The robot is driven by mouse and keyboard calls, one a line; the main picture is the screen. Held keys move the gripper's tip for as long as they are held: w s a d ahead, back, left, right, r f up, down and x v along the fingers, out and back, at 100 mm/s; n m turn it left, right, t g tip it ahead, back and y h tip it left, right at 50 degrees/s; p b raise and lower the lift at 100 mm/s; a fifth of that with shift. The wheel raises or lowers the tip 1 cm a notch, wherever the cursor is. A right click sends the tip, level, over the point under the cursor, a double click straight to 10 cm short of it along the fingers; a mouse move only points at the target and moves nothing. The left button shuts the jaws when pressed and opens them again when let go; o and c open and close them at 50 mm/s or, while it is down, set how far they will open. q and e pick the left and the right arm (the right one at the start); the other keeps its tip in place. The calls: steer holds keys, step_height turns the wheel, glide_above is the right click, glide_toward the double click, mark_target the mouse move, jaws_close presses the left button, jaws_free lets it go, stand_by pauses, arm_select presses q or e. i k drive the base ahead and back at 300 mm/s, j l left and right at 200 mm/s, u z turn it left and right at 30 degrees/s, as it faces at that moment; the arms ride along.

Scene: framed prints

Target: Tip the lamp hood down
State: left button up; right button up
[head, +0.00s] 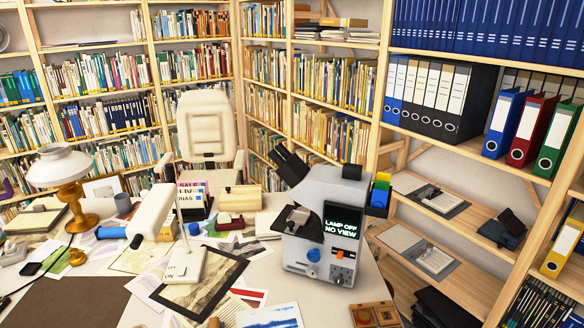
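A small white desk lamp stands on the desk, left of centre. Its flat white base (190,262) has "ON" lettering and rests at the edge of a dark-framed print. A thin pale stem (180,225) rises from the base. I cannot tell exactly how the hood joins the stem. Another lamp with a white shade (58,166) and a brass-coloured foot (80,215) stands at far left. Neither of my grippers is in view.
A grey microscope (322,250) stands right of the lamp; its screen reads "LAMP OFF NO VIEW". The framed print (205,290), loose papers and small boxes crowd the desk. A white chair (207,130) stands behind. Bookshelves enclose the back and right.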

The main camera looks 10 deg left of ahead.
mark_target(146, 225)
steer(key=u, duration=1.3)
steer(key=i+l+z, duration=0.15)
steer(key=z, duration=0.25)
steer(key=i+l, duration=0.05)
steer(key=l, duration=0.05)
